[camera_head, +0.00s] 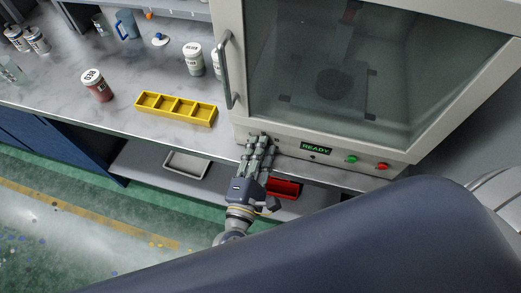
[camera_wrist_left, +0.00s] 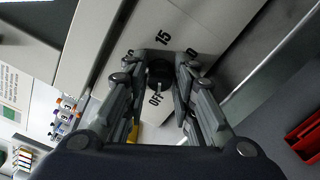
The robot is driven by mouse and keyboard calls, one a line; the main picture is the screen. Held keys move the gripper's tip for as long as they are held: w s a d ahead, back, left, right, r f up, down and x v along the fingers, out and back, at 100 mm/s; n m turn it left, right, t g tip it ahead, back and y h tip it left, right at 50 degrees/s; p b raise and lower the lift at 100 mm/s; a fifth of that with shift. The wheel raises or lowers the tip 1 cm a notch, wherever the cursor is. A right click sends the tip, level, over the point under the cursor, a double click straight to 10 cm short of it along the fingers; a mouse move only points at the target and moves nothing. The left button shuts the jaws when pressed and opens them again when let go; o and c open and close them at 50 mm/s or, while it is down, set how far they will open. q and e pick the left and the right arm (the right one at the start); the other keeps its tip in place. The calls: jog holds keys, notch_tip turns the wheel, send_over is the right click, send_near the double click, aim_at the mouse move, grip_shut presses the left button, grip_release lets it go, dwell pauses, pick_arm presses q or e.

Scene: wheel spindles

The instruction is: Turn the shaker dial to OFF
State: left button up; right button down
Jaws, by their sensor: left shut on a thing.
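The dial (camera_wrist_left: 158,74) is a dark round knob on the light front panel of the shaker cabinet (camera_head: 320,143). In the left wrist view, labels stand around it, with "OFF" and "15" readable and others partly covered by the fingers. My left gripper (camera_wrist_left: 159,82) has its two fingers on either side of the dial and is shut on it. In the head view, my left gripper (camera_head: 261,140) reaches the lower left of the cabinet front and hides the dial. I cannot tell which label the dial points at. My right gripper is not in view.
The cabinet has a grey door handle (camera_head: 225,70), a READY display (camera_head: 316,148), a green button (camera_head: 351,159) and a red button (camera_head: 382,166). A yellow tray (camera_head: 176,108) and a red jar (camera_head: 97,86) stand on the bench. A red bin (camera_head: 284,188) sits below.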

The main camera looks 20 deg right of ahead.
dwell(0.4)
pick_arm(q)
jog(key=o, duration=1.1)
jog(key=v, duration=1.2)
